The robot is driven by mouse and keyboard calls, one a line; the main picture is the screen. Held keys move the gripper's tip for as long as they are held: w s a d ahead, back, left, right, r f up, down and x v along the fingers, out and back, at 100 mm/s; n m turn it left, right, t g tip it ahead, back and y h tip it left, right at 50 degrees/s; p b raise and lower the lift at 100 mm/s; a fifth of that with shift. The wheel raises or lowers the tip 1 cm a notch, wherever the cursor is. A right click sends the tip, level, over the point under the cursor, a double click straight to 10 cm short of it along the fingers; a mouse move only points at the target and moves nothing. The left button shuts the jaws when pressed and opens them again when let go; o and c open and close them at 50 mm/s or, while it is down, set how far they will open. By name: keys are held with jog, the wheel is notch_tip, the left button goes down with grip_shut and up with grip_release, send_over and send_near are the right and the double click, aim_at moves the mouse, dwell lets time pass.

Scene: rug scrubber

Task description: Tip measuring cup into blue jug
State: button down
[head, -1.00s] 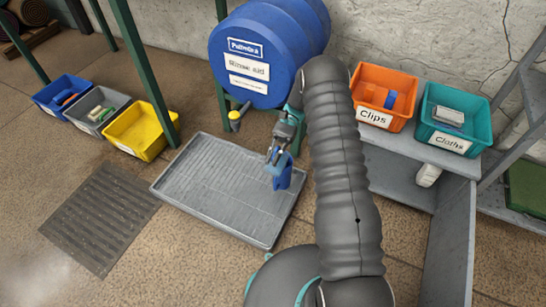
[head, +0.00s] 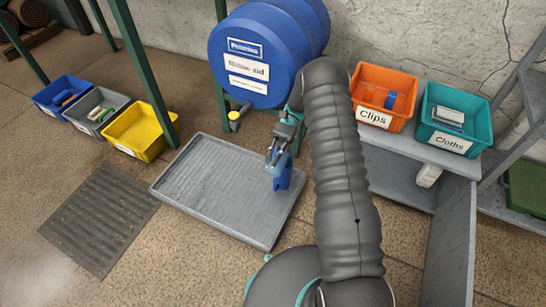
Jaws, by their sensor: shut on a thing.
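My gripper (head: 275,154) is low over the right part of the grey tray, with its fingers pointing down. The blue jug (head: 283,180) stands upright on the tray, directly below the fingers. A small paler blue-grey piece (head: 281,163) shows between the fingertips and the jug top. It appears to be the measuring cup, held by my gripper at the jug's mouth. It is too small and covered to tell its tilt or whether anything flows from it. The jug's inside is hidden.
The ribbed grey tray (head: 205,185) is otherwise bare. Behind it hangs a blue drum (head: 258,50) with a yellow-ended tap (head: 234,115). Yellow (head: 140,130), grey and blue bins stand left. Orange (head: 383,95) and teal (head: 450,118) bins sit on a shelf at right. A floor grate lies front left.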

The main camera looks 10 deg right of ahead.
jog(key=shift+s+a+r+t+h+p, duration=0.2)
jog(key=shift+s+r+t+h+p, duration=0.1)
jog(key=shift+t+p, duration=0.25)
jog(key=shift+s+a+f+t+h+p, duration=0.1)
jog(key=shift+s+a+t+h+p, duration=0.05)
jog(key=shift+s+t+h+p, duration=0.15)
jog(key=f+t+h, duration=0.1)
jog(key=t+h, duration=0.1)
jog(key=s+a+f+t+h+b, duration=0.1)
jog(key=f+t+h, duration=0.1)
jog(key=t, duration=0.1)
jog(key=f+t+h, duration=0.2)
jog(key=t, duration=0.1)
jog(key=shift+s+a+f+t, duration=0.15)
jog(key=shift+s+f+t, duration=0.05)
jog(key=shift+s+t, duration=0.05)
